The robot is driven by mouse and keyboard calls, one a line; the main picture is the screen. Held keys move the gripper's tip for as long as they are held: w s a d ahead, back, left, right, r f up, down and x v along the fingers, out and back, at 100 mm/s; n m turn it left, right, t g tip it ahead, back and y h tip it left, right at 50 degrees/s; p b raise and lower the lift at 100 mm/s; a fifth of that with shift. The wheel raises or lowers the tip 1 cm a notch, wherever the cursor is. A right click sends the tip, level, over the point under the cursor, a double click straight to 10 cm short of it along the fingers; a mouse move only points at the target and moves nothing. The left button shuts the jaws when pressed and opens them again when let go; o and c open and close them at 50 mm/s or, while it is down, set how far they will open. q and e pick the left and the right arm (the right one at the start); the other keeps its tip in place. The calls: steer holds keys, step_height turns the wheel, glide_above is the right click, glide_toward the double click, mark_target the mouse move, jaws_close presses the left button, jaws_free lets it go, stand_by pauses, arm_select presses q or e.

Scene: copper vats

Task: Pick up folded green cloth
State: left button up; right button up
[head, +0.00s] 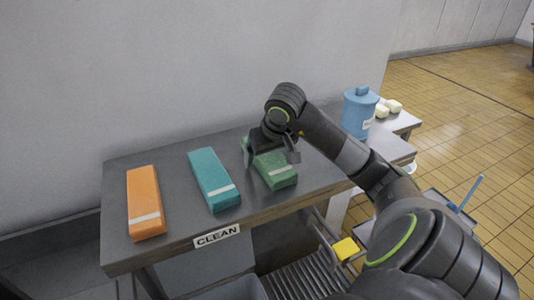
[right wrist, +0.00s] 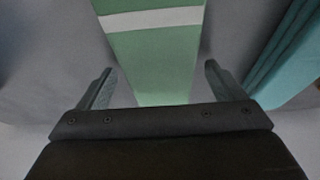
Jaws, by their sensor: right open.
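The folded green cloth (head: 276,171) with a pale stripe lies on the grey table (head: 170,242), rightmost of three folded cloths. My right gripper (head: 272,156) is above its far part and hides some of it. In the right wrist view the green cloth (right wrist: 148,57) lies ahead, its near end between the two open fingers (right wrist: 157,88). The fingers stand on either side of it with gaps, and nothing is held. I cannot tell the exact height of the fingers above the table. My left gripper is not in view.
A teal cloth (head: 213,178) and an orange cloth (head: 144,205) lie to the left. The teal one also shows at right in the wrist view (right wrist: 290,62). A CLEAN label (head: 216,236) marks the table's front edge. A blue canister (head: 358,112) stands behind my right arm. A wall runs behind the table.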

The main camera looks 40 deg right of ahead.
mark_target(268, 155)
steer(key=shift+f, duration=0.1)
steer(key=c, duration=1.2)
step_height(268, 155, up, 4)
steer(key=shift+w+r+b, duration=0.1)
steer(key=shift+b, duration=1.05)
step_height(268, 155, up, 4)
steer(key=p, duration=0.3)
steer(key=shift+r, duration=0.25)
steer(key=shift+r+p, duration=0.55)
steer(key=shift+p, duration=0.1)
